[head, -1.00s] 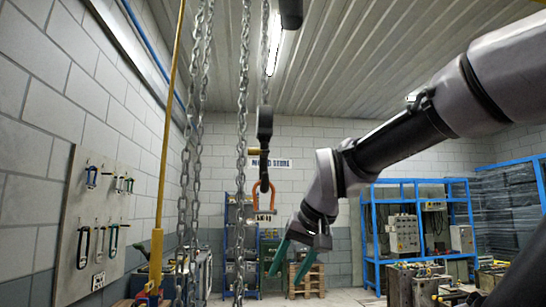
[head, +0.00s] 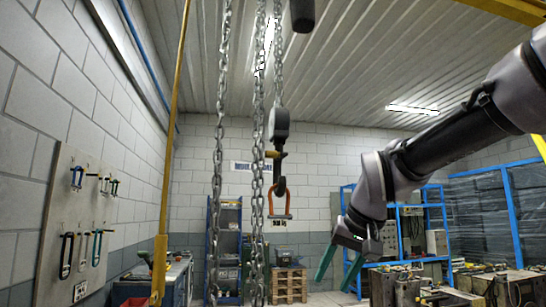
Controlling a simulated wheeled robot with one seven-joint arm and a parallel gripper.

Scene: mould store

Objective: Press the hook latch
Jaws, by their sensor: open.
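A dark hoist hook (head: 280,186) hangs from a chain in the middle of the head view, under a grey hook block (head: 279,125). A small yellow-brown part, perhaps the latch (head: 272,154), sticks out to the left between block and hook; the latch is too small to tell its position. An orange shackle (head: 279,205) hangs in the hook. My gripper (head: 338,283) has green fingers spread apart, is empty, and points down. It is right of and lower than the hook in the picture, apart from it.
Loose chains (head: 218,150) hang left of the hook. A yellow post (head: 165,200) stands further left by the tool board (head: 82,225). A wooden pallet stack (head: 289,285), a blue rack (head: 425,205) and moulds (head: 505,282) stand behind and right.

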